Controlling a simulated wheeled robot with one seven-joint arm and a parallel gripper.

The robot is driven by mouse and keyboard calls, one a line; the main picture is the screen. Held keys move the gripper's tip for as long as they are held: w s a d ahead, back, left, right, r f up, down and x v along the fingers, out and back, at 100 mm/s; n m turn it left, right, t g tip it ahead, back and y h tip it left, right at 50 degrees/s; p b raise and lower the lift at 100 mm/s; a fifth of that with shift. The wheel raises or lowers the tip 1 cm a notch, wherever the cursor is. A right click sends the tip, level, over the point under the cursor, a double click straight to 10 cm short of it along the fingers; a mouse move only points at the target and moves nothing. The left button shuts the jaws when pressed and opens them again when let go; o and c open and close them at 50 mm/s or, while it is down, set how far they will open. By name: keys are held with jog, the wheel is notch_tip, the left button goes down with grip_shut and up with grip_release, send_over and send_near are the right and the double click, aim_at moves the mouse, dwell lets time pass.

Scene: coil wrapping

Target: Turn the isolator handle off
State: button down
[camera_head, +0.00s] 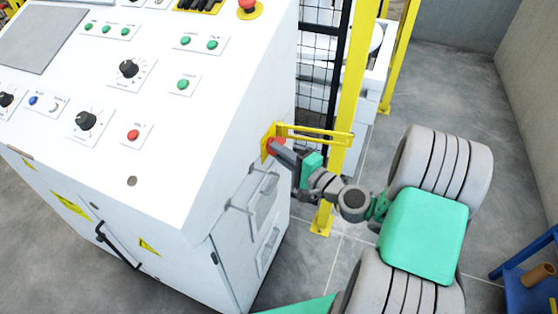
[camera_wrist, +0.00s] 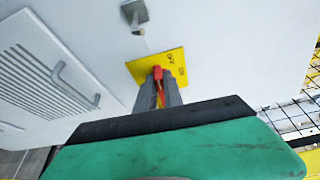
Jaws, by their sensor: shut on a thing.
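The isolator handle (camera_wrist: 159,84) is red and sits on a yellow plate (camera_wrist: 173,63) on the side of the white control cabinet. In the wrist view my gripper (camera_wrist: 160,92) is shut on the handle, with its grey fingers either side of it. The handle points down toward my gripper and looks slightly tilted. In the head view my gripper (camera_head: 282,152) reaches the cabinet side from the right, and a bit of the red handle (camera_head: 272,146) shows at its tip. The fingers hide part of the handle, and I cannot read the plate's markings.
The white cabinet (camera_head: 215,150) fills the left, with knobs and buttons on top. A yellow bracket (camera_head: 315,134) juts out just above my gripper. A yellow fence post (camera_head: 352,80) stands behind. A grey handle (camera_wrist: 76,86) and vent lie left. A blue stand (camera_head: 520,285) is lower right.

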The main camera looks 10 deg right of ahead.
jog(key=shift+n+b, duration=0.4)
jog(key=shift+b, duration=0.1)
jog(key=c, duration=1.5)
grip_release()
jog(key=shift+o, duration=0.2)
jog(key=shift+f, duration=0.2)
